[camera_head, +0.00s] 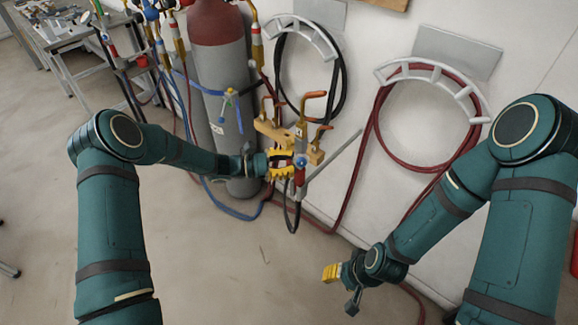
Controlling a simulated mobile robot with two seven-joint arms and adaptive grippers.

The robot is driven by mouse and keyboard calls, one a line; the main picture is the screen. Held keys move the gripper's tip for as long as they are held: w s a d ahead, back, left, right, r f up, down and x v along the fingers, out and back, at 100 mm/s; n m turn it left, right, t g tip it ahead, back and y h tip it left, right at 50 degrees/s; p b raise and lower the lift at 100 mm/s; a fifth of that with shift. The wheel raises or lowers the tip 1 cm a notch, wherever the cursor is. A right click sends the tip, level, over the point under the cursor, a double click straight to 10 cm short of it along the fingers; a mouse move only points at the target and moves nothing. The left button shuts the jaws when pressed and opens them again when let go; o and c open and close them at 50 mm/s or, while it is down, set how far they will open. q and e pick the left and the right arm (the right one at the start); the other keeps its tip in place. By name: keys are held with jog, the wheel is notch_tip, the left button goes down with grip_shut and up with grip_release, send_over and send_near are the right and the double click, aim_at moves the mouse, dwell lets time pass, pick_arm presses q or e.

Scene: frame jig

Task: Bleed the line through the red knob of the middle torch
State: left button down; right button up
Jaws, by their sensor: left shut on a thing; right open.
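The middle torch (301,130) hangs upright in a yellow-brown holder (273,132), its bent copper tip pointing up and right. Its blue knob (301,161) shows on its right side, with a red fitting (299,175) just below. My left gripper (281,163) reaches in from the left, its yellow fingers shut at the torch's left side, level with the blue knob. The red knob is hidden by these fingers, which appear to hold it. My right gripper (341,284) is open and empty, low over the floor at the lower right, away from the torches.
Shorter torches stand on either side in the holder. A grey cylinder with a red top (217,80) stands behind. A red hose (376,130) and a black hose (343,85) hang on wall racks. Hoses trail on the floor. A workbench (62,35) is at the upper left.

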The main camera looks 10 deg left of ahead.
pick_arm(q)
jog(key=shift+f+m+b, duration=0.1)
jog(key=shift+m+b, duration=0.95)
jog(key=shift+m, duration=0.55)
jog(key=c, duration=0.7)
grip_release()
jog(key=shift+c, duration=0.2)
jog(key=shift+a, duration=0.1)
jog(key=s+a, duration=0.2)
jog(key=a, duration=0.9)
jog(key=shift+s+a, duration=0.2)
jog(key=shift+a, duration=0.1)
